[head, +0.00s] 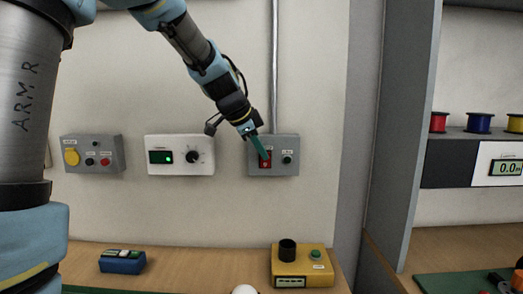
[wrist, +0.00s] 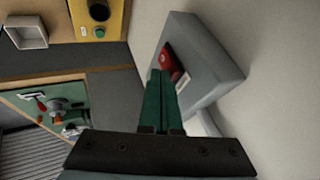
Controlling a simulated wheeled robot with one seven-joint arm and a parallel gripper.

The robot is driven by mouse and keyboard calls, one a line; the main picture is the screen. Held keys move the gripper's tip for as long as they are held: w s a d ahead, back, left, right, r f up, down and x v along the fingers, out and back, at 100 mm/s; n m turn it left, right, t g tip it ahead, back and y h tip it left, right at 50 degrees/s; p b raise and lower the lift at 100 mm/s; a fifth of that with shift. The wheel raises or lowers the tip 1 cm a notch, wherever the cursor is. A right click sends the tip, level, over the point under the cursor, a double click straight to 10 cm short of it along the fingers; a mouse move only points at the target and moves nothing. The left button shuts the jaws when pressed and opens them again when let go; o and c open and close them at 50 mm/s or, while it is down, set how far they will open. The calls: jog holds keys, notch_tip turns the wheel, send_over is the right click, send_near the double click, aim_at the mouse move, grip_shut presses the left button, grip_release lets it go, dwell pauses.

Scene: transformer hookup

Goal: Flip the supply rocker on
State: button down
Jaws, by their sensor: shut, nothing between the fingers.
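The supply rocker (head: 265,159) is a red switch on a grey wall box (head: 287,169). In the wrist view the red rocker (wrist: 175,64) shows on the face of the grey box (wrist: 204,58). My gripper (head: 262,155) is shut and empty, its green fingers together with their tips at the rocker. In the wrist view the fingertips (wrist: 160,74) overlap the rocker's near edge. Whether they touch it I cannot tell. The fingers hide part of the rocker, and its on or off position is not clear.
A white panel with a green display and knob (head: 180,155) and a grey box with a yellow knob (head: 93,153) are on the wall to the left. A yellow device (head: 302,265) stands on the bench below. A grey conduit (head: 274,60) runs up from the switch box.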

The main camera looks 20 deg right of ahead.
jog(key=shift+w, duration=0.2)
jog(key=shift+r, duration=0.1)
jog(key=shift+r, duration=0.8)
